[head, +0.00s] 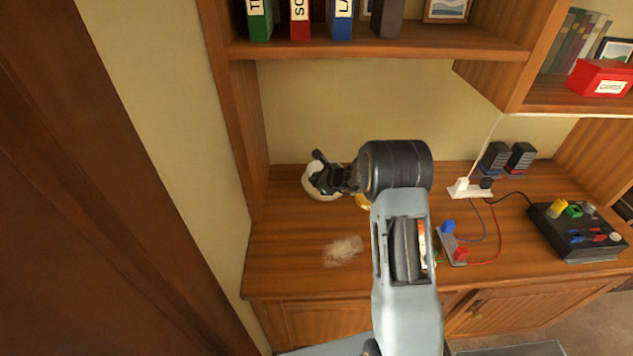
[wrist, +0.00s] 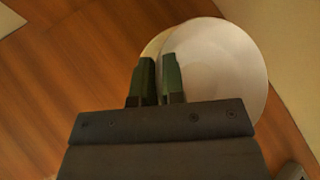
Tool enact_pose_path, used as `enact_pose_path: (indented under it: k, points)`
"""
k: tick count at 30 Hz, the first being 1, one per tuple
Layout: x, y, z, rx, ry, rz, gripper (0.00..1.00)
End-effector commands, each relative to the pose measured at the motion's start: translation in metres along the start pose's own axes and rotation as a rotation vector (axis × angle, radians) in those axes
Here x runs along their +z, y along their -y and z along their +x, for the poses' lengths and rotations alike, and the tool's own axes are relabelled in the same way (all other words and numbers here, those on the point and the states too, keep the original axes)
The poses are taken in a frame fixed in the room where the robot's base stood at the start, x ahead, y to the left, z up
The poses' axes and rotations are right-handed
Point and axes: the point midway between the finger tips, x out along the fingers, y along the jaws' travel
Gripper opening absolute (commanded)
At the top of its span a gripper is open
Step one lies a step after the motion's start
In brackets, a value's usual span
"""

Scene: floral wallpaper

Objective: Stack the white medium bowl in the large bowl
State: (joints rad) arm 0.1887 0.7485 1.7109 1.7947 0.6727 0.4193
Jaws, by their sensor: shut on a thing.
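In the wrist view a white bowl (wrist: 220,65) fills the upper middle. My gripper (wrist: 158,62) is shut on its left rim, with a finger on each side of the rim. A cream-coloured rim or surface (wrist: 155,44) shows just left of the white bowl, mostly hidden behind it; I cannot tell whether the two touch. In the head view a pale round bowl (head: 325,196) is at the back left of the desk, with my gripper (head: 318,172) over it and covering part of it. The two bowls cannot be told apart clearly there.
A yellow thing (head: 361,202) is partly hidden behind my arm. A pale smudge (head: 343,251) lies on the wooden desk (head: 290,265). A power strip (head: 468,188), wired blocks (head: 453,246) and a black control box (head: 575,232) are on the right. A shelf (head: 380,47) hangs above.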

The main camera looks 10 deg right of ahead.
Motion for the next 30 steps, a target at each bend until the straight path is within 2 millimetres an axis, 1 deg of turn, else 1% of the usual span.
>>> enact_pose_path:
  k: [5,14,30]
  points:
    - [-0.009,-0.003,0.006,-0.002,0.002,-0.001,0.0]
    - [-0.01,-0.004,0.007,-0.002,0.002,-0.001,0.0]
    - [-0.019,-0.007,0.013,-0.002,0.002,-0.002,0.0]
